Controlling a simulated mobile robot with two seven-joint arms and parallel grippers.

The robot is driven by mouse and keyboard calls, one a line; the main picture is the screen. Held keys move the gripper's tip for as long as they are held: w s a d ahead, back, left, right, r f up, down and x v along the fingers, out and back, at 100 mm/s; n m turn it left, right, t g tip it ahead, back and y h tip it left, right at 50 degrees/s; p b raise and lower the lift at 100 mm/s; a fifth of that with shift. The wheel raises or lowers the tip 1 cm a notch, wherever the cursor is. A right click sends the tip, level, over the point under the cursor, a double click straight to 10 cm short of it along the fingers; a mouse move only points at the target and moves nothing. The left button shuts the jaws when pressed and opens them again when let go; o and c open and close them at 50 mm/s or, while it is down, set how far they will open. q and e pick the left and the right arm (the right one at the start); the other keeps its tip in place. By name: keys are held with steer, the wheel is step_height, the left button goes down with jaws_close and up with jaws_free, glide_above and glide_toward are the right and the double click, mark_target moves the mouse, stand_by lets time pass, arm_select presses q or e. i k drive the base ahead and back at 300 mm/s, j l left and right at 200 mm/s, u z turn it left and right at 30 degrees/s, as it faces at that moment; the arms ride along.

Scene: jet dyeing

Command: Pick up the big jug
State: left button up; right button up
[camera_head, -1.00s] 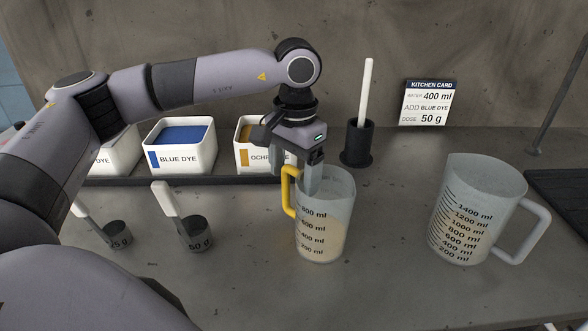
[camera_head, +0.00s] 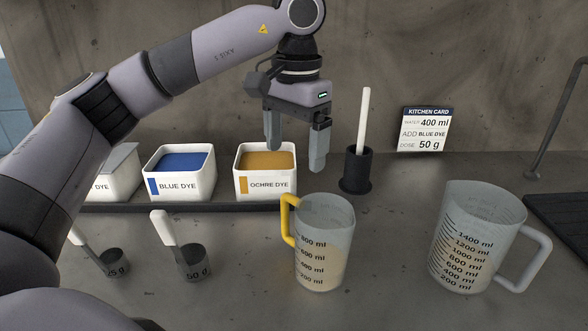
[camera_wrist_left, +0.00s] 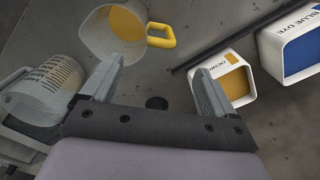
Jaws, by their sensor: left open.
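The big jug (camera_head: 475,240) is clear with a white handle and marks up to 1400 ml. A smaller jug (camera_head: 322,240) with a yellow handle holds pale yellow liquid. My left gripper (camera_head: 295,155) is open and empty, raised above and behind the smaller jug, left of the big jug and apart from both. My right gripper is not in view.
A black holder (camera_head: 356,172) with a white stick stands behind the jugs. Blue dye (camera_head: 180,180) and ochre dye (camera_head: 266,185) bins line the back left. Two dark scoops, 25 g (camera_head: 115,263) and 50 g (camera_head: 195,264), stand at front left. Counter between the jugs is clear.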

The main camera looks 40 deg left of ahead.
mark_target(479, 223)
steer(key=k, duration=1)
